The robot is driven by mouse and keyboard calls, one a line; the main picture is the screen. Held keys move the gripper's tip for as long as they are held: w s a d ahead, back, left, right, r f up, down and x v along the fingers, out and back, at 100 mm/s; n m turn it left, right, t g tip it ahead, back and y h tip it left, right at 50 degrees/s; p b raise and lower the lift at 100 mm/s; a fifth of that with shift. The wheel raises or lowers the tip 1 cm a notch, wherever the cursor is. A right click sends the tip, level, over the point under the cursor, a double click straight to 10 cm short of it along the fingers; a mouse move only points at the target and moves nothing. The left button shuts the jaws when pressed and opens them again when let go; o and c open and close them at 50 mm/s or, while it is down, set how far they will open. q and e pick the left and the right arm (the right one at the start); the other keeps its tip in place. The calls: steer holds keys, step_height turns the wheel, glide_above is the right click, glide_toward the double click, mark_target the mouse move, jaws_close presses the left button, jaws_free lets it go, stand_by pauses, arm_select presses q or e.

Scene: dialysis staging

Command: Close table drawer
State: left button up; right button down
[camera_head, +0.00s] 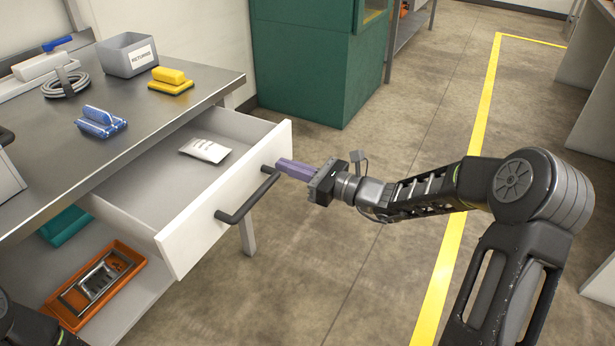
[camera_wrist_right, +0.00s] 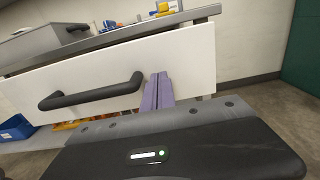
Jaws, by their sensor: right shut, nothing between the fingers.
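The table drawer (camera_head: 215,205) is pulled well out from under the metal-topped table (camera_head: 160,125). It has a white front and a black bar handle (camera_head: 248,197), and a white packet (camera_head: 205,150) lies inside it. My right gripper (camera_head: 280,166) is shut and empty, its purple fingers at the drawer front near the handle's far end. In the right wrist view the fingers (camera_wrist_right: 158,92) point at the white front (camera_wrist_right: 190,58), just right of the handle (camera_wrist_right: 92,92). I cannot tell whether they touch it. My left gripper is not in view.
On the table stand a grey bin labelled RETURNS (camera_head: 127,55), a yellow clamp-like item (camera_head: 171,80), a blue one (camera_head: 100,122) and a coiled cable (camera_head: 65,85). An orange tray (camera_head: 95,285) sits on the lower shelf. A green cabinet (camera_head: 305,60) stands behind. The floor at right is clear.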

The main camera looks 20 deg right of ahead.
steer(key=shift+w+a, duration=0.45)
steer(key=shift+w, duration=0.1)
steer(key=shift+w+a, duration=0.1)
